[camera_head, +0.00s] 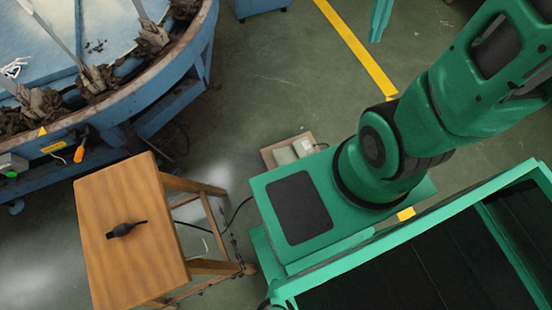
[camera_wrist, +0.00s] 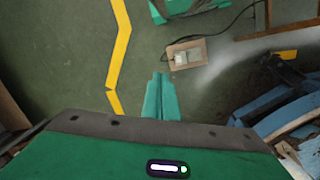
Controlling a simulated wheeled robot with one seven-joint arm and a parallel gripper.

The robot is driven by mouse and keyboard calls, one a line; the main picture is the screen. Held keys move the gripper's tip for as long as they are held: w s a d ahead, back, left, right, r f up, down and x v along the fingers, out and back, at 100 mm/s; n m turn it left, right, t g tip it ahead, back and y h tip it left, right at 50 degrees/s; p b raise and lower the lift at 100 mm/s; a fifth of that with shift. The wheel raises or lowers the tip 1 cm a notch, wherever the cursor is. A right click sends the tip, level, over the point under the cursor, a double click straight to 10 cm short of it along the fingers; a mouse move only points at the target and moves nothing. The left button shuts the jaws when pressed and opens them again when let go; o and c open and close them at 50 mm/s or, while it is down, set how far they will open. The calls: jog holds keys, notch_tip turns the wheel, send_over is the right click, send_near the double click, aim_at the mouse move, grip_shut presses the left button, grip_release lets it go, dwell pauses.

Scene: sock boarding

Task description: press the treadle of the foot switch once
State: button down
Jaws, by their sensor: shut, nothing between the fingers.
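The foot switch (camera_head: 285,155) is a small pale grey device on a tan board on the floor, just beyond my green base in the head view. It also shows in the wrist view (camera_wrist: 187,57), above and right of my fingertips. Its surface is too small to tell the treadle from the housing clearly. My gripper (camera_wrist: 160,77) is shut and empty. In the head view my gripper (camera_head: 376,38) hangs at the top edge, above and right of the foot switch, well apart from it. Most of the gripper is outside that view.
A wooden stool (camera_head: 130,190) with a dark tool (camera_head: 126,229) on it stands left of my base. A round blue machine (camera_head: 165,85) fills the upper left. A black cable (camera_wrist: 232,25) runs near the foot switch. Green floor with a yellow line (camera_head: 355,45) is clear.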

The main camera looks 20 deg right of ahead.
jog(key=w+a+f+n+h, duration=0.15)
jog(key=w+a+f, duration=0.25)
jog(key=w+f, duration=0.45)
jog(key=w+a+f+n+h, duration=0.1)
jog(key=w+a+f+n, duration=0.3)
jog(key=f, duration=0.7)
jog(key=w+a+f+n+h, duration=0.2)
jog(key=w+a+f, duration=0.1)
jog(key=w+f, duration=0.6)
jog(key=s+a+f+n, duration=0.1)
jog(key=a+f+n, duration=0.15)
jog(key=f, duration=0.65)
jog(key=s+a+f+n, duration=0.1)
jog(key=a+f, duration=0.3)
jog(key=f, duration=0.5)
jog(key=s+f+n, duration=0.1)
jog(key=s+f, duration=0.2)
jog(key=f, duration=0.3)
jog(key=s+a+f+n+t+h, duration=0.1)
jog(key=s+f, duration=0.2)
jog(key=f, duration=0.3)
jog(key=s+f+n, duration=0.1)
jog(key=s+f, duration=0.2)
jog(key=f, duration=0.4)
jog(key=shift+s+a+n+t+h, duration=0.15)
jog(key=shift+s+n+t+h, duration=0.05)
jog(key=shift+n+t+h, duration=0.2)
jog(key=shift+f, duration=0.15)
